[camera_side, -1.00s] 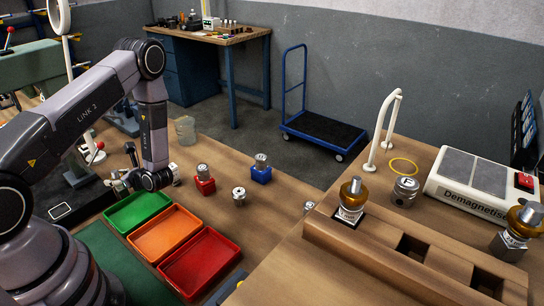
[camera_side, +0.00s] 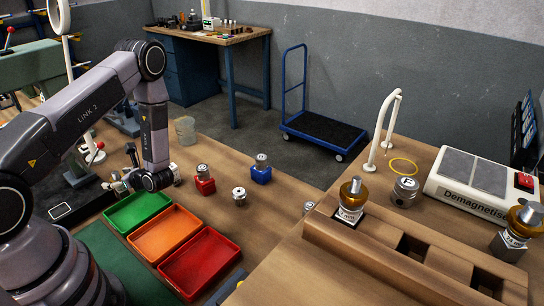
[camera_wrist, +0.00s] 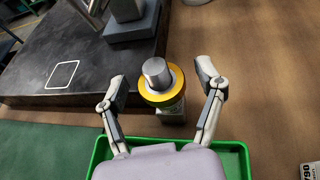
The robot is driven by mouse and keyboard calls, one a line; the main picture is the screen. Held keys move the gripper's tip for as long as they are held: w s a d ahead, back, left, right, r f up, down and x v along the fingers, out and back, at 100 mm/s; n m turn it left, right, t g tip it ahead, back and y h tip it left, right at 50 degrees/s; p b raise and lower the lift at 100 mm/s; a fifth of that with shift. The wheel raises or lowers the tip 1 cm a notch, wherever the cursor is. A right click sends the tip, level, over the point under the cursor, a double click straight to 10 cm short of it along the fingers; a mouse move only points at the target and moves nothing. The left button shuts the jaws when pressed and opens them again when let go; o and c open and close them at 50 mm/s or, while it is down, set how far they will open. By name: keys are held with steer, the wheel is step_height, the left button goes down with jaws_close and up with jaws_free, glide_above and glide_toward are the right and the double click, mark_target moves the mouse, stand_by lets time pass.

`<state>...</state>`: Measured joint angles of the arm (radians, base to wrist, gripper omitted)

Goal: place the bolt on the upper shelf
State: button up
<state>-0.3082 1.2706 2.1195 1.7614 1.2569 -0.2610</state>
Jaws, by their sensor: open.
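My gripper (camera_wrist: 165,88) is open in the wrist view, with its two fingers spread on either side of a silver cylinder with an orange collar (camera_wrist: 157,75). The fingers look clear of it. The part stands just beyond a green tray (camera_wrist: 238,150), beside a dark plate. In the side view my gripper (camera_side: 120,182) is low behind the green tray (camera_side: 138,208), and the part is hard to make out there. I cannot pick out a bolt or an upper shelf in either view.
Orange (camera_side: 166,233) and red (camera_side: 201,262) trays sit beside the green one. Parts stand on red (camera_side: 205,186) and blue (camera_side: 261,174) blocks. A slotted wooden rack (camera_side: 385,250) and a demagnetiser (camera_side: 478,190) are at right. The dark plate (camera_wrist: 62,50) borders the part's left.

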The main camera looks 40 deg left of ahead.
steer(key=v, duration=1.2)
step_height(320, 180, up, 11)
steer(key=d+n+g+h, duration=0.1)
steer(key=d+n+h, duration=0.1)
steer(key=n, duration=0.3)
steer(key=s+d+r+n+t+h, duration=0.4)
steer(key=s+d+r+n+h, duration=0.1)
steer(key=r, duration=0.5)
steer(key=s+d+r+n+t+h, duration=0.5)
steer(key=s+d+r+h, duration=0.1)
steer(key=r, duration=0.4)
steer(key=s+d, duration=0.1)
steer(key=d, duration=0.1)
steer(key=shift+s+d+r, duration=0.3)
steer(key=shift+s+d, duration=0.1)
steer(key=shift+o, duration=0.6)
steer(key=shift+s+d+r+n+t+h, duration=0.2)
steer(key=shift+d+n+t+h, duration=0.05)
steer(key=shift+n+t+h, duration=0.05)
steer(key=shift+w, duration=0.1)
